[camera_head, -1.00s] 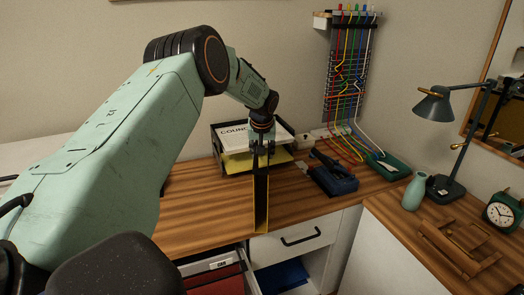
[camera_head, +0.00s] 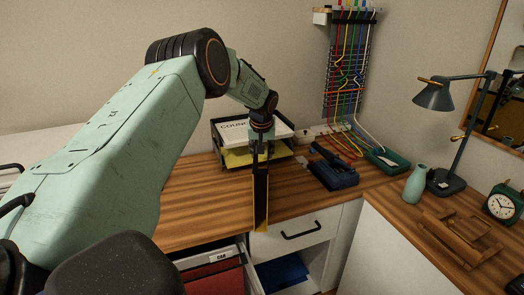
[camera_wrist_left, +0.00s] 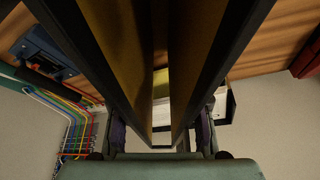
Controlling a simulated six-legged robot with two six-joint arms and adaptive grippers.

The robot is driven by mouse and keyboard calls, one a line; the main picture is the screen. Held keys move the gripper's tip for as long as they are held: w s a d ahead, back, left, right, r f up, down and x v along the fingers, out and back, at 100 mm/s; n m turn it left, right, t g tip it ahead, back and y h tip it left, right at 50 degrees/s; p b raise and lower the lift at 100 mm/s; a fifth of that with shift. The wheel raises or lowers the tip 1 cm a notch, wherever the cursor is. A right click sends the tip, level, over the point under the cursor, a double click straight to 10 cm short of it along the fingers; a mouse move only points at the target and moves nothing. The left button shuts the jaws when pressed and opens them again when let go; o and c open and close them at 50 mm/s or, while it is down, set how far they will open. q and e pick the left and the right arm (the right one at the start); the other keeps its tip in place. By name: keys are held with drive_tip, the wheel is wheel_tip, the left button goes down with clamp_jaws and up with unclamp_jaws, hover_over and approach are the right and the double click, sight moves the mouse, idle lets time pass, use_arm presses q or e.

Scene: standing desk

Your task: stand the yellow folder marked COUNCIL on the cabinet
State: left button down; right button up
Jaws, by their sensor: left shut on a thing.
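My left gripper (camera_head: 262,150) is shut on the upper end of a narrow upright folder (camera_head: 261,205). In the head view the folder is edge-on, dark with a yellow strip, its lower end at the front edge of the wood top. I cannot tell whether it touches. In the wrist view its brownish-yellow faces (camera_wrist_left: 120,45) run between dark borders; no marking is legible there. The white cabinet (camera_head: 322,240) stands below the wood top (camera_head: 200,210). My right gripper is not in view.
An open drawer with red (camera_head: 215,283) and blue folders (camera_head: 284,271) is below the wood top. A dark blue device (camera_head: 334,175), green box (camera_head: 386,159), vase (camera_head: 415,184), lamp (camera_head: 434,95) and clock (camera_head: 502,206) are to the right. Bare wood lies left of the folder.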

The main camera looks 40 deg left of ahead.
use_arm(q)
drive_tip(key=shift+f, duration=0.45)
drive_tip(key=c, duration=1.3)
unclamp_jaws()
drive_tip(key=shift+f, duration=0.1)
drive_tip(key=o, duration=0.3)
drive_tip(key=shift+w+f, duration=0.15)
drive_tip(key=shift+w, duration=0.05)
drive_tip(key=shift+o, duration=1.3)
drive_tip(key=shift+s, duration=0.15)
drive_tip(key=shift+r, duration=0.25)
